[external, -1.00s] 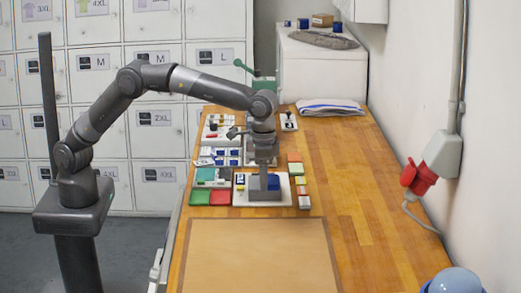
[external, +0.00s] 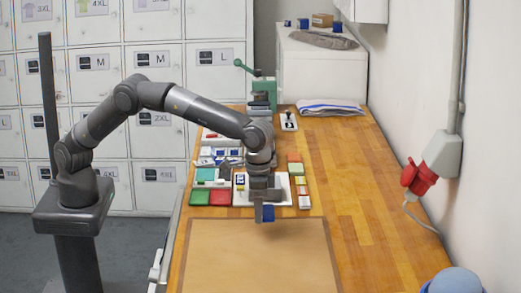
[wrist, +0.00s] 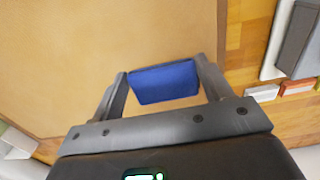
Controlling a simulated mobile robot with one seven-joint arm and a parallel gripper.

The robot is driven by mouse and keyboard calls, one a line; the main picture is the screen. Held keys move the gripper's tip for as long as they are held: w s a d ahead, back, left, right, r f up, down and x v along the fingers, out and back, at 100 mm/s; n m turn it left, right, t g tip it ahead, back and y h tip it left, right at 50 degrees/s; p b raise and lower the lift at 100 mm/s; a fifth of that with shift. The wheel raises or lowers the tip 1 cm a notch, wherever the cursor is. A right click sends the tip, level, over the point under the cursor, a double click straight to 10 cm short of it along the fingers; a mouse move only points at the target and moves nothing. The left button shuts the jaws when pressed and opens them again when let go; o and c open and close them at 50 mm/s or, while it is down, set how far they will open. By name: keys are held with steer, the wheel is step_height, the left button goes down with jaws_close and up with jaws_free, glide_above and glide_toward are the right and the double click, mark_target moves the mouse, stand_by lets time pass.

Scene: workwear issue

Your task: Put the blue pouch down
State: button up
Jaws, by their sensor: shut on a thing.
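The blue pouch (wrist: 165,83) is held between the two fingers of my gripper (wrist: 163,80) in the wrist view. In the external view the blue pouch (external: 267,214) shows at the lower end of my gripper (external: 264,206), over the far edge of the tan mat (external: 258,258). The gripper is shut on the pouch and seems to hold it above the mat; the exact height is hard to tell. The mat also fills much of the wrist view (wrist: 60,60) and its surface looks bare.
A white tray (external: 284,198) lies just behind the mat, with red and green pads (external: 210,198) to its left and small coloured blocks (external: 298,183) to its right. A green press (external: 262,90) stands farther back. A blue cap (external: 455,282) is at the lower right. Bare wood lies right of the mat.

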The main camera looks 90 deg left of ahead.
mark_target(265, 232)
steer(key=shift+w+a+f, duration=0.35)
steer(key=shift+w+f, duration=0.05)
steer(key=shift+w, duration=0.15)
steer(key=shift+w+a+f, duration=0.3)
steer(key=shift+w+f, duration=0.05)
steer(key=shift+w, duration=0.15)
steer(key=shift+f, duration=1.95)
steer(key=shift+f, duration=0.15)
steer(key=o, duration=1)
steer(key=shift+c, duration=0.2)
